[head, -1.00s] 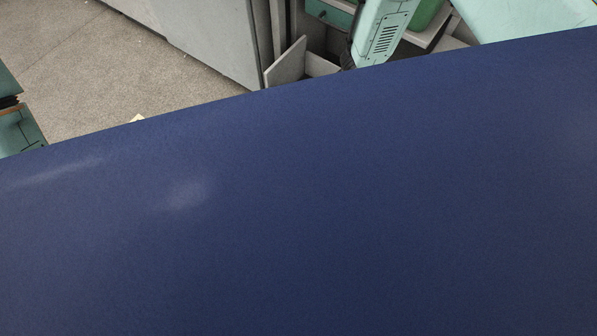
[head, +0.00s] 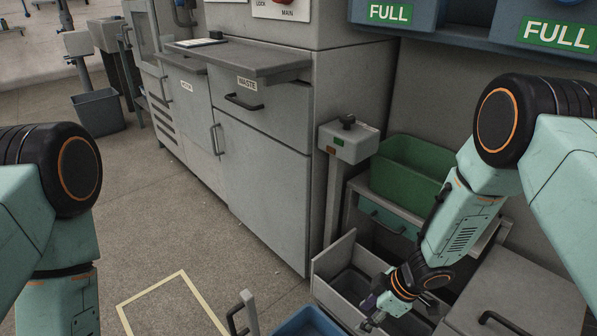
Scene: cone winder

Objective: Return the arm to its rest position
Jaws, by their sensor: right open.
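My right arm comes in from the right and reaches down. Its gripper (head: 376,312) is at the lower middle right, over or beside an open grey drawer (head: 333,262). The gripper is small and dark here; it is open and I see nothing held in it. My left arm stands at the left edge and points down. Its gripper is below the picture and hidden.
A green bin (head: 410,168) sits behind the right forearm. A blue bin (head: 307,325) shows at the bottom edge. A post with a control box (head: 349,142) stands by the grey cabinet (head: 262,195). The floor at left centre is clear, with a yellow outline (head: 150,287).

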